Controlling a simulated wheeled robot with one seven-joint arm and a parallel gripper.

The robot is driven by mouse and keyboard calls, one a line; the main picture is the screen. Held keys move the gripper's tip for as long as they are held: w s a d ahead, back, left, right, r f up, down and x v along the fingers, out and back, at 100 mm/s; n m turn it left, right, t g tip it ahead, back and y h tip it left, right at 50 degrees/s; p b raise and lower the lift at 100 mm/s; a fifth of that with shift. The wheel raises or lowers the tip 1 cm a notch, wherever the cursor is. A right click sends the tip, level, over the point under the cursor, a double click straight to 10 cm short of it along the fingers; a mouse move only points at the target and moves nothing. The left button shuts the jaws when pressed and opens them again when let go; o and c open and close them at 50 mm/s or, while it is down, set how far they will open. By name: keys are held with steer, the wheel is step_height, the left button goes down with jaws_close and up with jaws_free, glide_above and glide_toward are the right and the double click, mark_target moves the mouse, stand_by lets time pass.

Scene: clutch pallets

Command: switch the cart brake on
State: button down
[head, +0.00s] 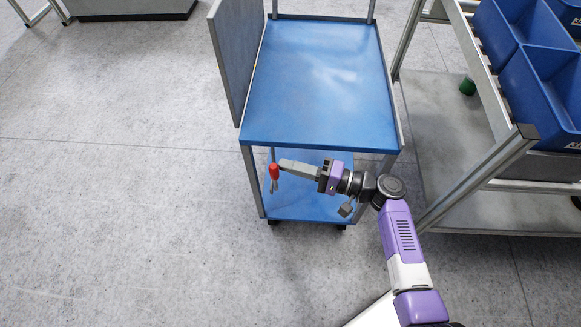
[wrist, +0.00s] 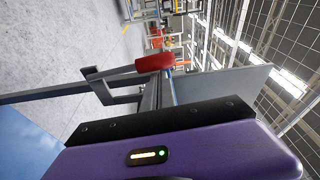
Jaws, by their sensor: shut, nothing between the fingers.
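The cart (head: 315,90) has a blue top shelf and a blue lower shelf, with grey frame posts. A red brake handle (head: 273,171) hangs at its near left corner, just below the top shelf edge. My gripper (head: 282,164) is shut and empty. Its fingertips point left and appear right beside the red handle; I cannot tell whether they touch it. In the wrist view the red handle (wrist: 155,62) shows just beyond the dark gripper body, near a grey bracket.
A grey panel (head: 235,55) stands along the cart's left side. A metal rack with blue bins (head: 555,85) stands close on the right. The floor to the left and front of the cart is clear.

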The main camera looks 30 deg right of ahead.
steer(key=s+a+f+n+y+b, duration=0.2)
steer(key=s+a+f+n+b, duration=0.2)
steer(key=b, duration=1.4)
steer(key=s+a+n, duration=0.1)
steer(key=s+n, duration=0.2)
steer(key=n, duration=0.4)
steer(key=shift+s+a+y, duration=0.25)
steer(key=shift+y, duration=0.15)
steer(key=shift+a+f, duration=0.1)
steer(key=shift+s+f, duration=0.1)
steer(key=shift+s, duration=0.05)
